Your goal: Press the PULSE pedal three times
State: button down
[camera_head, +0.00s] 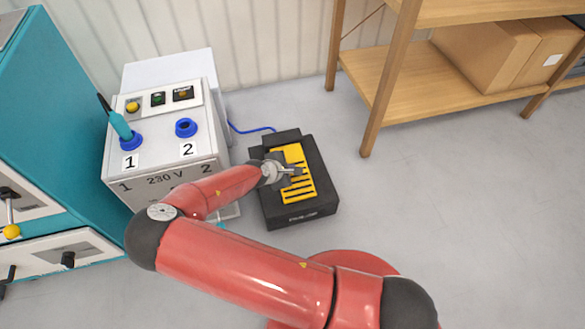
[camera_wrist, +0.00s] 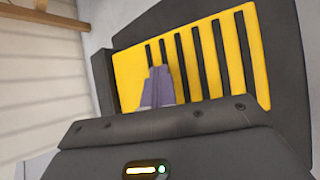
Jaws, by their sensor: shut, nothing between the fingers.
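The pedal is a black floor unit (camera_head: 316,205) with a yellow, black-slotted plate (camera_head: 302,187). Lettering on its front edge is too small to read surely. My gripper (camera_head: 290,172) is shut and empty, over the upper middle of the yellow plate. In the wrist view, the grey shut fingers (camera_wrist: 158,88) lie in front of the yellow plate (camera_wrist: 252,75), near its slots. I cannot tell whether the fingertips touch the plate or whether it is pressed down. My gripper and wrist hide part of the plate.
A white 230 V box (camera_head: 160,165) stands left of the pedal, with sockets 1 and 2 and a teal plug (camera_head: 120,126) in socket 1. A blue cable (camera_head: 250,130) runs behind. A teal cabinet (camera_head: 60,90) is far left. A wooden shelf (camera_head: 450,70) holds cardboard boxes. The right floor is clear.

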jog(key=shift+f, duration=0.2)
jog(key=shift+r, duration=0.15)
jog(key=shift+r+p, duration=1.5)
jog(key=shift+p, duration=0.05)
notch_tip(320, 180, up, 5)
jog(key=p, duration=0.4)
jog(key=shift+s+a+f, duration=0.1)
dwell(2.0)
